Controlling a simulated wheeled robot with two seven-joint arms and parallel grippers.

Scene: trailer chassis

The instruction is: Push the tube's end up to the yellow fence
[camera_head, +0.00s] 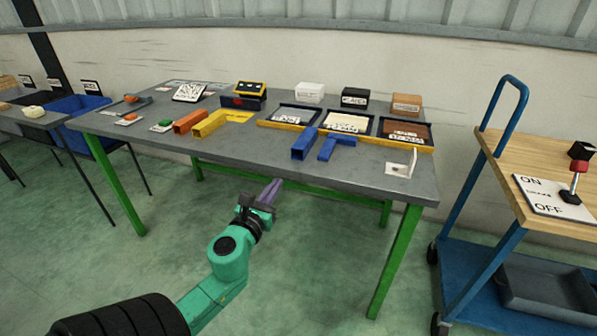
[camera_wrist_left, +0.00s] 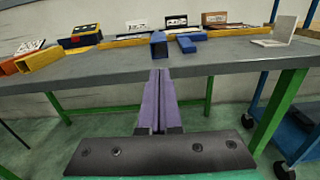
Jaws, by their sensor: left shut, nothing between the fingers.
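A blue square tube (camera_head: 303,145) lies on the grey table with its open end toward the front edge. Its far end is close to the yellow fence (camera_head: 377,140); I cannot tell whether they touch. In the left wrist view the tube (camera_wrist_left: 159,47) is straight ahead, with the fence (camera_wrist_left: 125,41) behind it. My left gripper (camera_head: 273,188) is shut and empty, in front of the table edge and apart from the tube. Its purple fingers (camera_wrist_left: 158,76) point toward the tube in the left wrist view. My right gripper is not in view.
A blue angled piece (camera_head: 336,146) lies right of the tube. Yellow (camera_head: 209,124) and orange (camera_head: 188,122) tubes lie to the left. Labelled trays (camera_head: 345,122) stand behind the fence. A white bracket (camera_head: 401,168) is near the right corner. The table front before the tube is clear.

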